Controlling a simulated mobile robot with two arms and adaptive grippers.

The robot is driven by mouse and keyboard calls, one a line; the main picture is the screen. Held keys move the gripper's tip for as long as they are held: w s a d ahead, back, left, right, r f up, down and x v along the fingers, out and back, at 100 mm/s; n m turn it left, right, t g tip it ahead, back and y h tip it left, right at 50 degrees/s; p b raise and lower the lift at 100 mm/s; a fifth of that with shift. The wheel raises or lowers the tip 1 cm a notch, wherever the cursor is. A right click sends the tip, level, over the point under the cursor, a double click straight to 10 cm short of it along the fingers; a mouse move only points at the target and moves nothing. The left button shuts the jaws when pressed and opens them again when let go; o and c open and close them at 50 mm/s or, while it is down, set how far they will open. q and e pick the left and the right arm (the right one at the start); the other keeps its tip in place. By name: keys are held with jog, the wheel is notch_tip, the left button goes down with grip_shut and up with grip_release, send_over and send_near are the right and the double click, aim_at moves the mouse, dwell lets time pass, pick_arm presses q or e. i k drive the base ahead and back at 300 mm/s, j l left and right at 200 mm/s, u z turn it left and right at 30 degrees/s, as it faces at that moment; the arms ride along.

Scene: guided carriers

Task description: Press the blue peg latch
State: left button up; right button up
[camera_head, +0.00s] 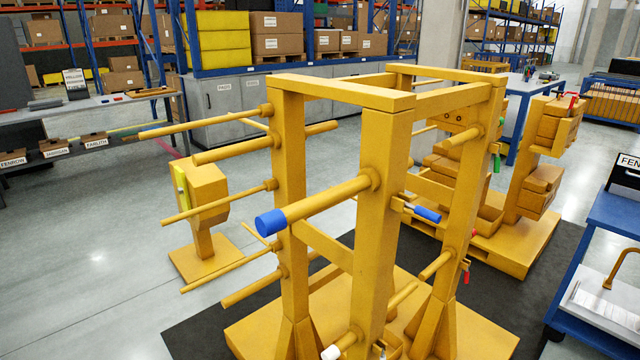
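A yellow frame carrier (378,220) with several horizontal pegs stands in the middle of the view. A thick peg with a blue end cap (270,222) sticks out from its front post towards the left. A small blue-handled latch (427,214) with a metal stem sits on the right side of the same post, below the thick peg's root. Nothing touches the blue handle. Neither of my grippers shows in the head view.
Long pegs jut left. A yellow stand (203,215) is left, a blue table (612,215) right. Grey floor is free at left.

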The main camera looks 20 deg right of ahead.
aim_at(425, 213)
jog(key=z, duration=1.25)
